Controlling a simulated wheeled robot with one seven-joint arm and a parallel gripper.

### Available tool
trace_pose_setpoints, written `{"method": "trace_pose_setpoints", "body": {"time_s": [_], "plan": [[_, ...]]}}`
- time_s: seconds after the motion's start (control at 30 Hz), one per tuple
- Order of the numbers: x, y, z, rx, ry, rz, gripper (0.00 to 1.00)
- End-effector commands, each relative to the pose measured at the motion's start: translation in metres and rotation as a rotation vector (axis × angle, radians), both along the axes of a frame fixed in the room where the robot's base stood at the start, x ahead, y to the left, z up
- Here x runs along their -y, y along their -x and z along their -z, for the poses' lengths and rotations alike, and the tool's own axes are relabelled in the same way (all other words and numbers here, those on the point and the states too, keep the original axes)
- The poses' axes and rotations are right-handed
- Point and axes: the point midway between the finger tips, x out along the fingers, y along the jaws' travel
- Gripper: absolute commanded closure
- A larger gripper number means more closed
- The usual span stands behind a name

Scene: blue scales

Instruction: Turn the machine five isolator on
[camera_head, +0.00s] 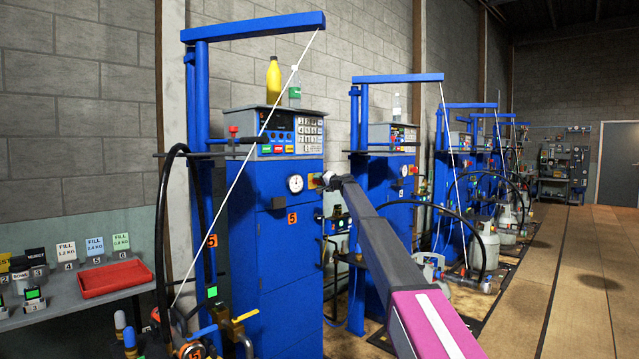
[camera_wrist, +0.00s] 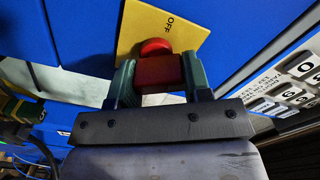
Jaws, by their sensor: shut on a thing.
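Machine five is the blue cabinet (camera_head: 255,240) with an orange "5" label on its front, left of centre in the head view. Its isolator has a yellow plate (camera_wrist: 182,28) marked "OFF" and a red knob (camera_wrist: 155,46) on the cabinet side. My gripper (camera_wrist: 157,66) is shut on the red knob, with one green finger on each side of it. In the head view my gripper (camera_head: 334,182) is against the cabinet's right side and largely hides the isolator. Only the "OFF" word is readable; the knob's exact setting I cannot tell.
A control box (camera_head: 292,133) with a keypad, a yellow bottle (camera_head: 273,82) and a clear bottle (camera_head: 295,90) are on top of the cabinet. More blue machines stand behind to the right. A bench with a red tray (camera_head: 102,280) is at left. The floor at right is clear.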

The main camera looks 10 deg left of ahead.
Motion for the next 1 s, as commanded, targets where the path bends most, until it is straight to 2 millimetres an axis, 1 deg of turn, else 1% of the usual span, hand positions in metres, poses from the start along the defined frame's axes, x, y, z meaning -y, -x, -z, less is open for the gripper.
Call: {"method": "trace_pose_setpoints", "body": {"time_s": [0.3,0.5,0.73,1.0], "plan": [[0.0010,-0.0009,0.0010,-0.226,-0.175,-0.001,0.79],[0.0013,-0.0013,0.0016,-0.335,-0.260,-0.001,0.79],[0.0016,-0.0015,0.0020,-0.415,-0.323,-0.001,0.79],[0.0016,-0.0016,0.0023,-0.451,-0.351,-0.001,0.79]]}}
